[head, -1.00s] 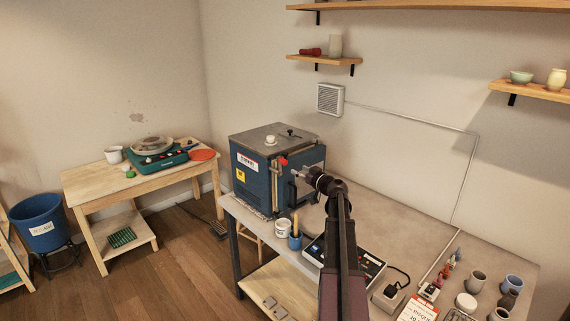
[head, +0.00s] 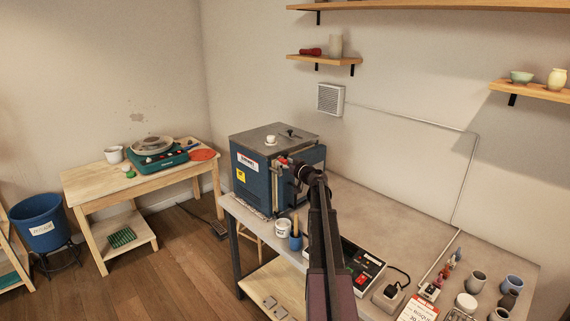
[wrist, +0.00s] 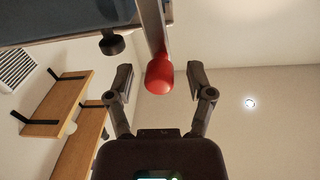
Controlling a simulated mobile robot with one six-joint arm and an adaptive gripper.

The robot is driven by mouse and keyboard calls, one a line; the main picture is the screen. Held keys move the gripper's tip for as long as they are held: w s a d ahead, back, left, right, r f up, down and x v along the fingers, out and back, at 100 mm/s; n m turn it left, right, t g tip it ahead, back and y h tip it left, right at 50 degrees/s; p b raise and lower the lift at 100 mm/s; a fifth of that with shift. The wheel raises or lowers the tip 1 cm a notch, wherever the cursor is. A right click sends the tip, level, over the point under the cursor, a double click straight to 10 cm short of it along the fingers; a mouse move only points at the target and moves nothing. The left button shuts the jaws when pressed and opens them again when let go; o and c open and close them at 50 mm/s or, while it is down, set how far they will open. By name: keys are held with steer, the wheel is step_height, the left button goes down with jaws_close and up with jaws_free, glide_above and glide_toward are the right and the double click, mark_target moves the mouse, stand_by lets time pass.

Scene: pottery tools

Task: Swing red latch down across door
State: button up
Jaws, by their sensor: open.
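The kiln (head: 262,182) is a blue box with a grey lid, standing at the far left end of the workbench. The red latch (head: 283,160) shows as a small red end at the upper front edge of the kiln, mostly hidden by my gripper (head: 294,165). In the wrist view the latch's red rounded knob (wrist: 158,77) on a metal bar (wrist: 153,28) lies between the two fingers of my gripper (wrist: 160,80). The fingers are open, with a gap on both sides of the knob. The kiln door (head: 313,158) is partly behind my arm.
A dark round knob (wrist: 113,45) hangs close to the left finger in the wrist view. A white cup (head: 282,228) stands below the kiln's front. A controller box (head: 362,268) lies under my arm. The bench (head: 400,215) toward the wall is clear.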

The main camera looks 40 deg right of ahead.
jaws_close()
